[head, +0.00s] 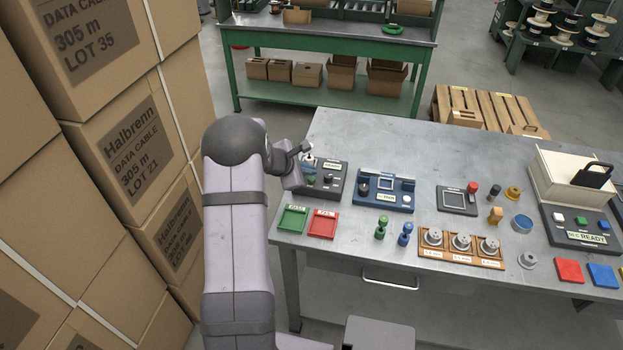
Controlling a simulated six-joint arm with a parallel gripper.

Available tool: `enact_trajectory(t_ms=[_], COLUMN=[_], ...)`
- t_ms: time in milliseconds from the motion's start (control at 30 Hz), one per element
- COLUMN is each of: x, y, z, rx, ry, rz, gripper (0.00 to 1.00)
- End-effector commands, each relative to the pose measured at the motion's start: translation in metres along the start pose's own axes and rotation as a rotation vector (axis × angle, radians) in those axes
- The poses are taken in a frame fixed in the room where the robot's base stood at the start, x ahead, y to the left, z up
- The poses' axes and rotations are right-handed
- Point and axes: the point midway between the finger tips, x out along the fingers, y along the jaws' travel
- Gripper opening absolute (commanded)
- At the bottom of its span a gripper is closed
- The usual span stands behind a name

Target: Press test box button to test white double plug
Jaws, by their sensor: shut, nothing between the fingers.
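A dark box (333,191) with a small lit label stands at the left back of the grey bench, and I take it to be the test box. My gripper (304,148) is over the left part of this box, shut and empty. A small pale piece (310,161) shows right under the fingertips. I cannot tell whether it is the white double plug or a button, nor whether the fingers touch it. My arm comes in from the left and hides the left side of the box.
A blue device (371,201) stands right of the box. Green (292,219) and red (323,224) trays lie in front. A wooden spool holder (459,259), a READY unit (590,238) and small parts fill the right. Stacked cartons (130,150) stand close on the left.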

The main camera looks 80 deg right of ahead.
Motion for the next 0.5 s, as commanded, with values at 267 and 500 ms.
enact_trajectory(t_ms=[267, 500], x=[0.0027, 0.0064], y=[-0.0020, -0.0047], z=[-0.0019, -0.0046], rx=[0.000, 0.001], ry=[0.000, 0.000], rz=[0.000, 0.000], gripper=[0.00, 0.00])
